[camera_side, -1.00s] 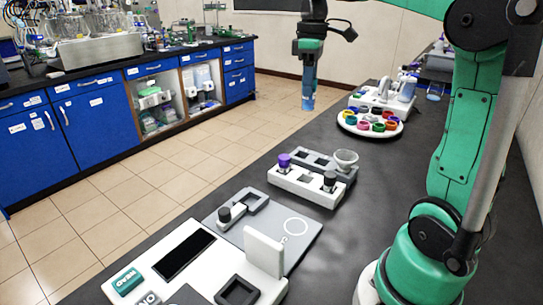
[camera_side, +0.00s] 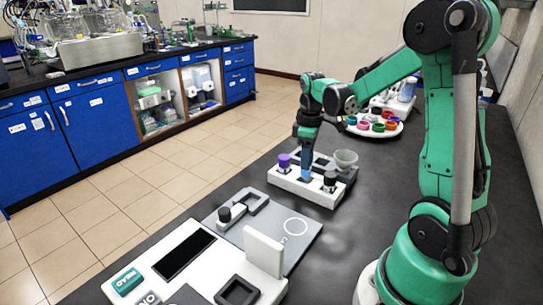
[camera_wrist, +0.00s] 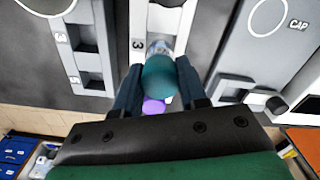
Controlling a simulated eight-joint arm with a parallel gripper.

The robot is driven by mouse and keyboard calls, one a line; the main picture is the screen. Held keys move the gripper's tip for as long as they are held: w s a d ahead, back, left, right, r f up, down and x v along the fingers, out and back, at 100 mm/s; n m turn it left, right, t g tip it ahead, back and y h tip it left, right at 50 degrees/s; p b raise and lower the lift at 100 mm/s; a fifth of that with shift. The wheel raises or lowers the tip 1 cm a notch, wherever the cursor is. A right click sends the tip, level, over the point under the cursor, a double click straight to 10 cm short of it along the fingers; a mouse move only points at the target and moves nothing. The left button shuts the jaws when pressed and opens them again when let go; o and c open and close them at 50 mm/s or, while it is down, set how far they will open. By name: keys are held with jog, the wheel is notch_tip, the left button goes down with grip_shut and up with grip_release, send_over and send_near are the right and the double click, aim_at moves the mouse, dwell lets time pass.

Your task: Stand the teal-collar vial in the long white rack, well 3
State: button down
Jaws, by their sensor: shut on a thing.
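The teal-collar vial (camera_wrist: 160,76) is between the fingers of my gripper in the wrist view, its teal top towards the camera and its clear glass below. My gripper (camera_side: 306,175) is shut on it, pointing down over the middle of the long white rack (camera_side: 311,197). The glass is beside the rack's "3" label (camera_wrist: 138,44) in the wrist view. The fingers hide the vial in the side view, and I cannot tell how deep its lower end is in the well.
A round tray (camera_side: 348,127) of coloured caps stands farther back. Bare black bench lies to the right.

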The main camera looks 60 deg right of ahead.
jog(key=shift+f, duration=1.5)
jog(key=shift+f, duration=0.1)
jog(key=shift+c, duration=2.4)
grip_release()
